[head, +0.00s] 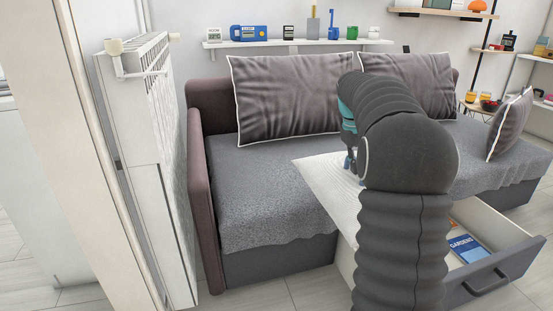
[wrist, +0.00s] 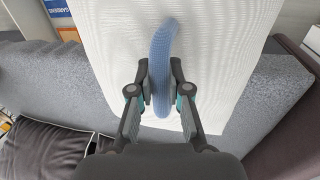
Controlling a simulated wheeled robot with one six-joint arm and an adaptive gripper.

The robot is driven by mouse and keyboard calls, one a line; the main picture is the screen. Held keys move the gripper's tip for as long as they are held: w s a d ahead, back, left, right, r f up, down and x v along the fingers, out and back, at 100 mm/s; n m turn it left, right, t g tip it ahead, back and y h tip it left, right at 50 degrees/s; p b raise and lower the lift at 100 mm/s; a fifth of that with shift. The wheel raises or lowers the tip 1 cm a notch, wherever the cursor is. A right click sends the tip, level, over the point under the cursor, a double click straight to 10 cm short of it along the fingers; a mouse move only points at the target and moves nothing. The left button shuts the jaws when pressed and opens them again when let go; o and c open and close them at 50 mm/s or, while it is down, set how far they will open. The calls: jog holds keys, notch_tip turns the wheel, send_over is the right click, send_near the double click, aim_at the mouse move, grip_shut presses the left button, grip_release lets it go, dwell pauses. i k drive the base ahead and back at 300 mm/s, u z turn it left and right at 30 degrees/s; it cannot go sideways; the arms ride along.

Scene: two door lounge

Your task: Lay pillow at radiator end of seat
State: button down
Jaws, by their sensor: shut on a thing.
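A white ribbed pillow (head: 322,178) with a blue loop (wrist: 163,50) is in my gripper (head: 349,160). In the wrist view, the two fingers of my gripper (wrist: 160,84) close on the blue loop from both sides, and the pillow (wrist: 110,50) spreads out beneath. In the head view, the pillow is over the front middle of the grey seat (head: 265,185), and my arm hides much of it. I cannot tell whether it touches the seat. The white radiator (head: 135,110) stands at the left, beside the sofa's brown arm (head: 203,200). The seat at that end is bare.
Two large grey cushions (head: 290,100) (head: 412,82) lean on the backrest, and a smaller one (head: 508,125) stands at the right. An open drawer (head: 507,268) with a blue book (head: 466,248) juts from the front. A shelf (head: 300,43) with small items hangs above.

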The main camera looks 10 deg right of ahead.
aim_at(290, 181)
jog(key=i, duration=1.15)
